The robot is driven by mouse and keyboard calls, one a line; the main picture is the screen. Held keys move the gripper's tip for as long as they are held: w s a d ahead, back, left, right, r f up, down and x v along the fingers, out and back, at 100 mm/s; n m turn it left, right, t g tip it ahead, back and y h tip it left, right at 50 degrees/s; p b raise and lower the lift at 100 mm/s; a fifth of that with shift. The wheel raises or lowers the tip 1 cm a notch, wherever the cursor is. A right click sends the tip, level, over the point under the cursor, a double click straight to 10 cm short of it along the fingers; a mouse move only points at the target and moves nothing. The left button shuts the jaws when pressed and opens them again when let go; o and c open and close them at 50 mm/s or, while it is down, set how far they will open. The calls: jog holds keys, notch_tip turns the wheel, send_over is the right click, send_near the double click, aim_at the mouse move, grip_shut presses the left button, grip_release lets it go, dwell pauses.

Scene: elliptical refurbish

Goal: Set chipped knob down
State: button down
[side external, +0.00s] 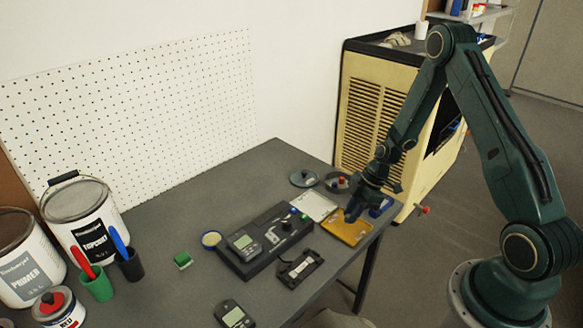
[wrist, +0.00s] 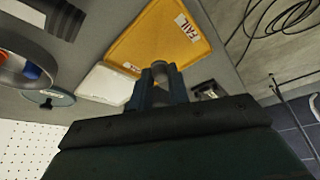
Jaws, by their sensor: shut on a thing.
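My gripper (side external: 352,214) points down over the yellow tray (side external: 345,232) near the right end of the table. In the wrist view, its fingers (wrist: 160,72) are close together in front of the yellow tray (wrist: 150,42), which has a FAIL label. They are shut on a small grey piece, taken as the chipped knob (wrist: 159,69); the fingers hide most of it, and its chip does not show. I cannot tell whether the knob touches the tray.
A white tray (side external: 314,206) lies beside the yellow one. Behind are a dish (side external: 303,179) and a dark round holder (side external: 338,183) with coloured pieces. A black test box (side external: 268,243) stands to the left. A blue item (side external: 382,207) is close right of my gripper, near the table edge.

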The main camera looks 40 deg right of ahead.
jog(key=shift+f, duration=1.15)
jog(key=shift+f, duration=0.1)
jog(key=c, duration=1.3)
grip_release()
jog(key=shift+c, duration=0.2)
jog(key=v, duration=1.2)
jog(key=shift+a, duration=0.1)
jog(key=shift+r, duration=0.25)
